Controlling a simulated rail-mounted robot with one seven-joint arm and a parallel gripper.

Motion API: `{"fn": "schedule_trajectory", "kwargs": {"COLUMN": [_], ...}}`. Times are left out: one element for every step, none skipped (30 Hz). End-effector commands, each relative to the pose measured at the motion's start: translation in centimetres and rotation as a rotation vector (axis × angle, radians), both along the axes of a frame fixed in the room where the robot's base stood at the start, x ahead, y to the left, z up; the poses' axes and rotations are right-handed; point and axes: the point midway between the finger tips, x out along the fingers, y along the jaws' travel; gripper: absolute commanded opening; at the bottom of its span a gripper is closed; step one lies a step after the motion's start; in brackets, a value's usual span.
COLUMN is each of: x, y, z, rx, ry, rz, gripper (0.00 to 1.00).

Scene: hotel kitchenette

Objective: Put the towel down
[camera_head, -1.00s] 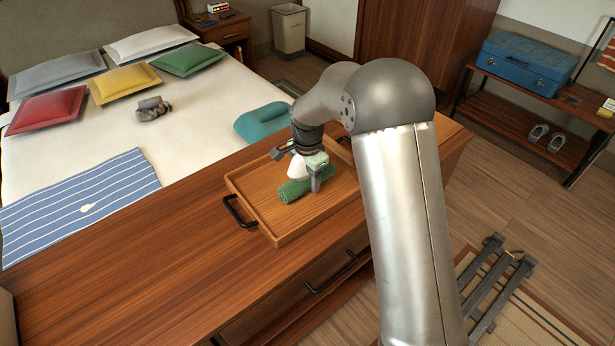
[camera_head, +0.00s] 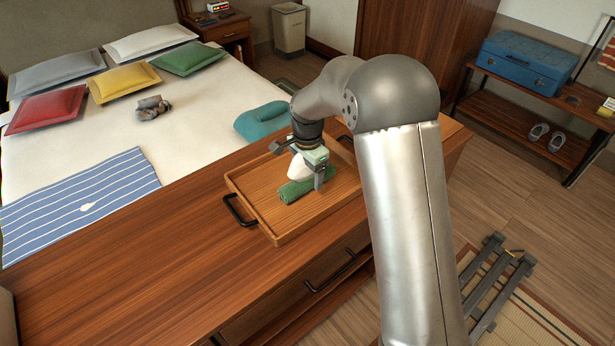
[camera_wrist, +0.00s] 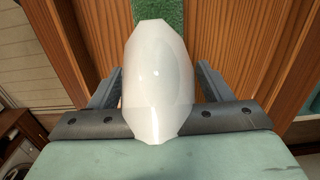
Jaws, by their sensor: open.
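A rolled green towel (camera_head: 294,190) lies in the wooden tray (camera_head: 262,212) on the wooden counter. A strip of the towel (camera_wrist: 160,14) shows at the top of the wrist view. My gripper (camera_head: 305,176) is over the towel inside the tray, with its fingers apart. In the wrist view, a smooth white rounded object (camera_wrist: 157,80) sits between the camera and the towel and hides the middle of the view. The same white shape (camera_head: 298,168) shows beside my gripper in the head view. The fingertips are partly hidden, and I cannot tell whether they touch the towel.
The tray has black handles and a low rim. The counter (camera_head: 130,280) left of it is clear. Behind it is a bed with several cushions, a teal neck pillow (camera_head: 262,122), a grey rolled cloth (camera_head: 152,107) and a blue striped cloth (camera_head: 80,205).

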Motion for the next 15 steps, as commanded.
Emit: {"fn": "schedule_trajectory", "kwargs": {"x": [0.1, 0.1, 0.1, 0.1, 0.1, 0.1, 0.1, 0.1, 0.1, 0.0, 0.1, 0.1, 0.1, 0.1, 0.0], "y": [0.1, 0.1, 0.1, 0.1, 0.1, 0.0, 0.0, 0.0, 0.0, 0.0, 0.0, 0.0, 0.0, 0.0, 0.0], "z": [1.1, 1.8, 2.7, 3.4, 4.0, 4.9, 5.6, 6.2, 6.9, 7.4, 7.9, 8.5, 8.8, 9.1, 9.4], "rx": [0.002, 0.002, 0.001, 0.001, 0.001, 0.002, 0.001, 0.001, 0.001, 0.001, 0.001, 0.000, 0.000, 0.000, 0.000], "ry": [-0.006, -0.005, -0.007, -0.007, -0.007, -0.005, -0.006, -0.006, -0.004, -0.004, -0.004, -0.004, -0.004, -0.004, -0.001], "rz": [0.000, 0.000, 0.000, 0.000, 0.000, 0.000, 0.000, 0.000, 0.000, 0.000, 0.000, 0.000, 0.000, 0.000, 0.000], "gripper": [0.72, 0.72, 0.72, 0.72, 0.72, 0.72, 0.72, 0.72, 0.72, 0.72, 0.72, 0.72, 0.72, 0.72, 0.72]}}
